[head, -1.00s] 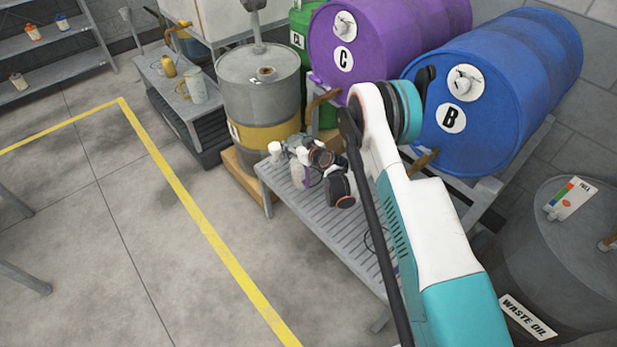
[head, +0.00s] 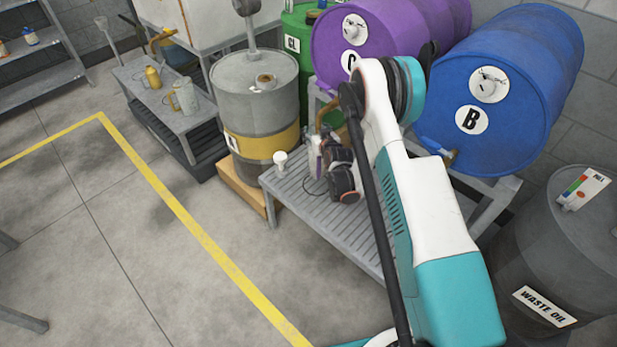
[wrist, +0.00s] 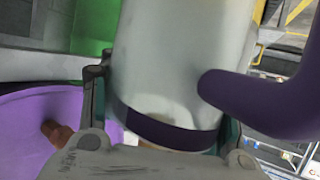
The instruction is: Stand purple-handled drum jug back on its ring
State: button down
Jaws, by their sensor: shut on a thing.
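The purple-handled jug (wrist: 175,60) has a pale grey-white body, a dark purple band near one end and a thick purple handle (wrist: 270,100). In the wrist view it fills the middle, between the fingers of my gripper (wrist: 165,130), which is shut on its body. In the head view my gripper (head: 338,165) is over the far left part of the slatted bench, with a pale sliver of the jug (head: 316,163) beside it. A thin dark ring (head: 312,187) shows partly on the bench. I cannot tell whether the jug touches the bench.
A small white object (head: 280,163) stands on the slatted bench (head: 300,205) close to the jug. The purple drum C (head: 390,40) and blue drum B (head: 530,70) lie behind. A grey drum with a yellow band (head: 255,100) stands left. Open floor lies in front.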

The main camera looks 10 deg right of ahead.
notch_tip(320, 180, down, 10)
jog(key=b, duration=0.3)
jog(key=shift+r+b, duration=0.15)
jog(key=shift+b, duration=0.2)
jog(key=c, duration=0.5)
grip_release()
